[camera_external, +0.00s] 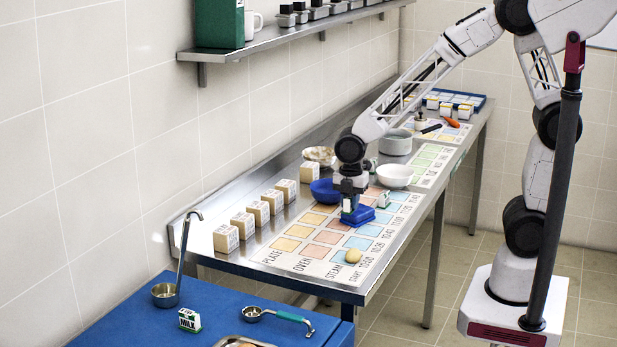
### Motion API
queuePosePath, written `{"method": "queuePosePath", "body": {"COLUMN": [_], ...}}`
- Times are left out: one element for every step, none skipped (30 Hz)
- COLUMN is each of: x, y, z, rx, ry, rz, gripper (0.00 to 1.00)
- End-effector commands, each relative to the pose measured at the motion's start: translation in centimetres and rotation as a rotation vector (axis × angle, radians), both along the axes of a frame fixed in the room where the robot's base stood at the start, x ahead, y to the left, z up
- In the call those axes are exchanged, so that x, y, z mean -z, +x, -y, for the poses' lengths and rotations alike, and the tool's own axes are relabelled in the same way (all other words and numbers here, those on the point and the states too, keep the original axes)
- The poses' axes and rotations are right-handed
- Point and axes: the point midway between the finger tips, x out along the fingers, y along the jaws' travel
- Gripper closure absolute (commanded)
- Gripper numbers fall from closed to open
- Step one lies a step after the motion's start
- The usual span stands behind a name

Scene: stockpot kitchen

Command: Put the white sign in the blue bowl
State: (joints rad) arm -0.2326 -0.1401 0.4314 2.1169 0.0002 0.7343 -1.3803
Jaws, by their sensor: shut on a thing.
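My gripper (351,197) points down over the chart-covered steel counter and is shut on a small white sign (347,206), which shows between and below the fingers. Much of the sign is hidden by the fingers, and its text is too small to read. The blue bowl (325,192) stands on the counter just left of my gripper. A flat blue object (359,215) lies directly below and to the right of the held sign. I cannot tell whether the sign touches it.
A row of tan boxes (257,212) lines the wall side. A white bowl (396,176) and a small green-and-white sign (384,199) are to the right. A milk sign (189,320) and ladle (166,294) are on the blue table. A round item (353,256) sits at the front.

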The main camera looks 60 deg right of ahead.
Motion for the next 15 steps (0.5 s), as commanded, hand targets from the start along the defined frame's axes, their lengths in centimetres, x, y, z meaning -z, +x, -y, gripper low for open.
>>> {"method": "queuePosePath", "body": {"x": [-0.2,-0.4,-0.5,-0.7,-0.9,-1.0,-1.1,-1.2,-1.4,-1.6,-1.7,-1.8,-2.0,-2.1,-2.3], "y": [1.1,1.6,2.3,2.9,3.4,4.1,4.6,5.1,5.8,6.2,6.7,7.4,7.8,8.3,8.9], "z": [0.9,1.4,2.0,2.6,3.0,3.7,4.3,4.8,5.6,6.1,6.7,7.5,8.1,8.7,9.5], "rx": [0.006,0.008,0.009,0.011,0.012,0.014,0.015,0.016,0.019,0.02,0.02,0.023,0.025,0.025,0.028], "ry": [0.0,0.0,0.0,0.0,0.0,0.0,0.0,0.0,0.0,0.0,0.0,0.0,0.0,0.0,0.0], "rz": [0.001,0.001,0.001,0.002,0.002,0.002,0.001,0.0,0.001,0.002,0.001,0.001,0.001,0.001,0.0], "gripper": [1.0,1.0,1.0,1.0,1.0,1.0,1.0,1.0,1.0,1.0,1.0,1.0,1.0,1.0,1.0]}}
